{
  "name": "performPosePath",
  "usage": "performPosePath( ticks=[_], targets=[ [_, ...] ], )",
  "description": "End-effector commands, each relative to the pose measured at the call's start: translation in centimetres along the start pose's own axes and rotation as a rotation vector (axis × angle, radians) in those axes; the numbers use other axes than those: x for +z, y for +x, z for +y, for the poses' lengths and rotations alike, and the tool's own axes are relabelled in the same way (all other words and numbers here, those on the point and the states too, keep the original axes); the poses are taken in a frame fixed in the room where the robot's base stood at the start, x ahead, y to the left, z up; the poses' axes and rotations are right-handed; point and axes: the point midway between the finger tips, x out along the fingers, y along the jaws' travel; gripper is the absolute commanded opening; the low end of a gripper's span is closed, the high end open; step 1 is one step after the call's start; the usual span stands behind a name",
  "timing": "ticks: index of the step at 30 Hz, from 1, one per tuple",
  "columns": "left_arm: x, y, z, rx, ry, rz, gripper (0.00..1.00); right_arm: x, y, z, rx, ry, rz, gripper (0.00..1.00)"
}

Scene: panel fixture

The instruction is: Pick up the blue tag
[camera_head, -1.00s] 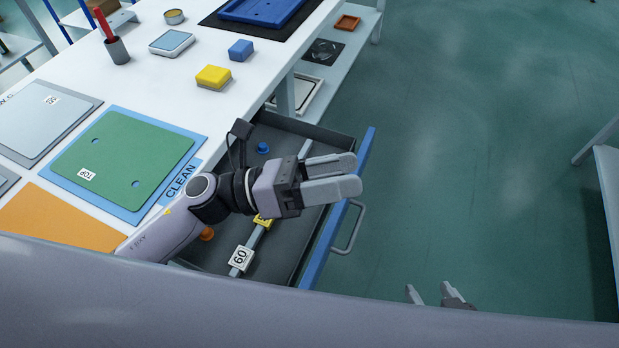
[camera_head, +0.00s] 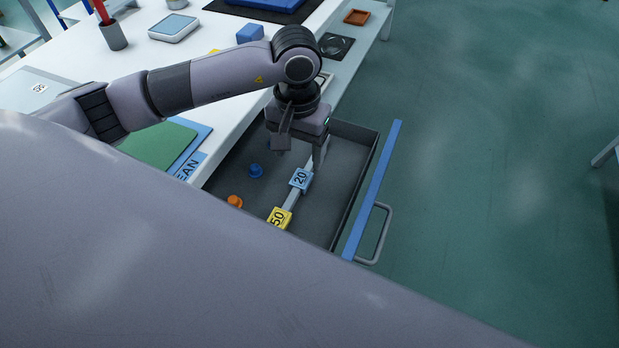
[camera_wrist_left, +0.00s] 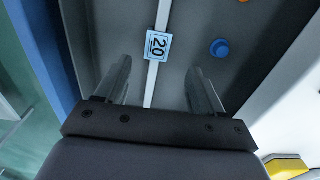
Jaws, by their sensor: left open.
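The blue tag (camera_head: 301,180) is marked 20 and sits on a pale rail inside the open drawer (camera_head: 347,150). My left gripper (camera_head: 301,153) points down into the drawer, just behind the tag in the head view. It is open and empty. In the left wrist view the blue tag (camera_wrist_left: 157,46) lies ahead, between the lines of the two spread fingers (camera_wrist_left: 158,78), with no visible contact. My right gripper is not in view.
A yellow tag (camera_head: 280,218) marked 50 sits on the same rail, nearer to me. A blue knob (camera_head: 256,171) and an orange knob (camera_head: 235,201) stand on the drawer floor. The drawer's blue front (camera_head: 372,190) and handle (camera_head: 381,235) bound its right side.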

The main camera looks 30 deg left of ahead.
Motion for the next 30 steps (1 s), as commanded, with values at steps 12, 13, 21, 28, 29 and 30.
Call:
performPosePath(
  ticks=[12,13,21,28,29,30],
  targets=[
    [0.5,5.4,0.4,0.002,0.000,-0.007,0.68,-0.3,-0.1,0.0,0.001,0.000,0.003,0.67],
    [0.5,5.7,0.4,0.002,0.000,-0.006,0.68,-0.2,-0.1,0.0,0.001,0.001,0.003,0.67],
    [0.4,6.7,0.5,0.004,0.000,-0.002,0.68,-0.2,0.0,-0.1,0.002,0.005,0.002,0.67],
    [0.4,6.6,0.5,0.004,0.000,-0.002,0.19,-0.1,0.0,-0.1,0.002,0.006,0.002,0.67],
    [0.4,6.6,0.5,0.004,0.000,-0.002,0.10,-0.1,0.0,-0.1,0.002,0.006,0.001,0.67],
    [0.4,6.6,0.5,0.004,0.000,-0.002,0.09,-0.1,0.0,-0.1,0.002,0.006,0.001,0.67]
  ],
)
